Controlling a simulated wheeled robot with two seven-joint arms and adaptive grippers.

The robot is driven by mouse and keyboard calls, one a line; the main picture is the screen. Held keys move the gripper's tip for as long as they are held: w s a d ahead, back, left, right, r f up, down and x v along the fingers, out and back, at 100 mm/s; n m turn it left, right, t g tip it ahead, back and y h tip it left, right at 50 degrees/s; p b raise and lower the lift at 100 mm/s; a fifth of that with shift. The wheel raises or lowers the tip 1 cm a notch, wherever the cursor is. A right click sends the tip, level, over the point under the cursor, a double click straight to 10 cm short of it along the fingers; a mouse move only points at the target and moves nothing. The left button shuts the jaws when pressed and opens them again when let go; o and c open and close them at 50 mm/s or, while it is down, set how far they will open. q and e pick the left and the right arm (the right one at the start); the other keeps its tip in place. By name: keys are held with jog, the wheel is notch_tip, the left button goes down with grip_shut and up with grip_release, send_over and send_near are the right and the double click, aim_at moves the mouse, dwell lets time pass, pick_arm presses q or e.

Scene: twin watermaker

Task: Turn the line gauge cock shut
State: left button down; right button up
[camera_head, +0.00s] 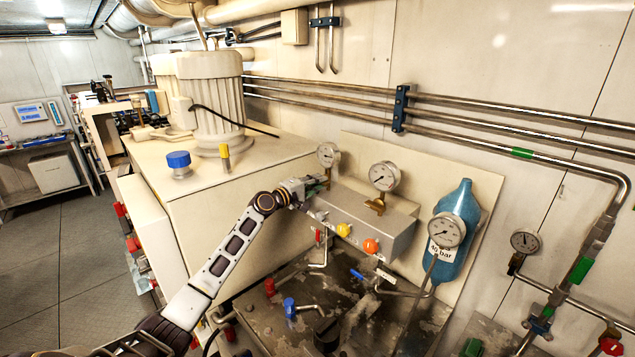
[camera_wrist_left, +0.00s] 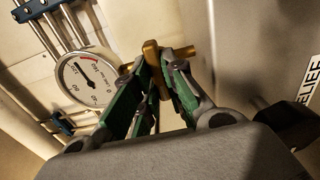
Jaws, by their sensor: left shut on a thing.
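My left gripper (camera_head: 318,183) is at the top left end of the grey manifold block (camera_head: 368,222), just below a small round gauge (camera_head: 327,154). In the left wrist view its green-padded fingers are shut on a brass cock (camera_wrist_left: 152,58), with the brass piece standing between the fingertips. A white round gauge (camera_wrist_left: 88,78) with a red mark on its dial is left of the fingers there. In the head view the fingers and cock are small and partly hidden by the gripper body. My right gripper is not in view.
A second gauge (camera_head: 384,176) on a brass fitting stands right of the gripper. Yellow (camera_head: 344,230) and orange (camera_head: 371,246) knobs are on the block's front. A blue bottle (camera_head: 456,215) and a large gauge (camera_head: 446,230) are farther right. Pipes (camera_head: 480,110) run along the wall.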

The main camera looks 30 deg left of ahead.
pick_arm(q)
jog(key=c, duration=1.5)
grip_release()
jog(key=shift+v, duration=6)
jog(key=shift+a, duration=0.1)
jog(key=shift+f, duration=0.1)
